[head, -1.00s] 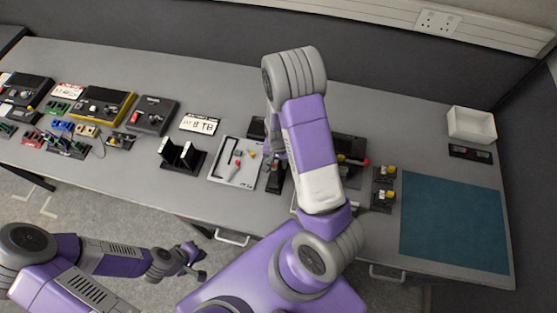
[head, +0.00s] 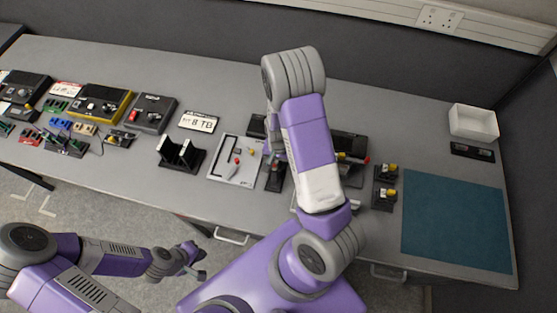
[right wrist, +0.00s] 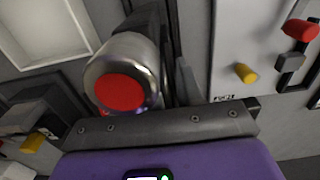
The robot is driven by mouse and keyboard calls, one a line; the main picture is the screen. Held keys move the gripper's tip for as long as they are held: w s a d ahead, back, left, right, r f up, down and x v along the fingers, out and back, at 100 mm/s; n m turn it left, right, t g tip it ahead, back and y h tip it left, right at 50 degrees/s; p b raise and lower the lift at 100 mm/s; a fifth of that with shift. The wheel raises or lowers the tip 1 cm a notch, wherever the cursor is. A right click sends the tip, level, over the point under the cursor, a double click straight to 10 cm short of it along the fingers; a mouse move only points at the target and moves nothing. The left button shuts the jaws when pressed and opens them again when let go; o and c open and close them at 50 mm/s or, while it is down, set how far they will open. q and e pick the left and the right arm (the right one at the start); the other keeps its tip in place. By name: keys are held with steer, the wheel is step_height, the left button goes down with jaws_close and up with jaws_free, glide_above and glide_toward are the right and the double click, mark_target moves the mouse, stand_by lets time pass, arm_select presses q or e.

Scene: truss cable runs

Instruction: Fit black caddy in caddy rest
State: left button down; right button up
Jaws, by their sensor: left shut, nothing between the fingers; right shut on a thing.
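My right gripper (head: 274,152) is shut, low over the middle of the bench and largely hidden by its own arm in the head view. A narrow black piece (head: 275,181), which looks like the black caddy, is at its fingers. In the right wrist view a silver cylinder with a red end (right wrist: 121,90) fills the space before the jaws, with the dark caddy body (right wrist: 150,18) behind it. Whether the caddy touches the bench is unclear. I cannot make out the caddy rest for sure. My left gripper (head: 193,258) is shut and empty, off the bench's front edge.
A pale tool board (head: 222,172) lies just left of the right gripper. A black stand with upright plates (head: 181,155) is further left. Small black holders (head: 384,185) and a teal mat (head: 455,225) are to the right. A white bin (head: 472,122) stands at the back right.

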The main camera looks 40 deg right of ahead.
stand_by(0.3)
steer(key=o, duration=1.5)
steer(key=shift+f, duration=0.1)
steer(key=shift+r+p, duration=3.3)
steer(key=shift+r, duration=0.55)
steer(key=shift+f, duration=0.15)
step_height(320, 180, down, 7)
steer(key=b, duration=0.6)
steer(key=shift+f+b, duration=0.2)
steer(key=shift+b, duration=0.1)
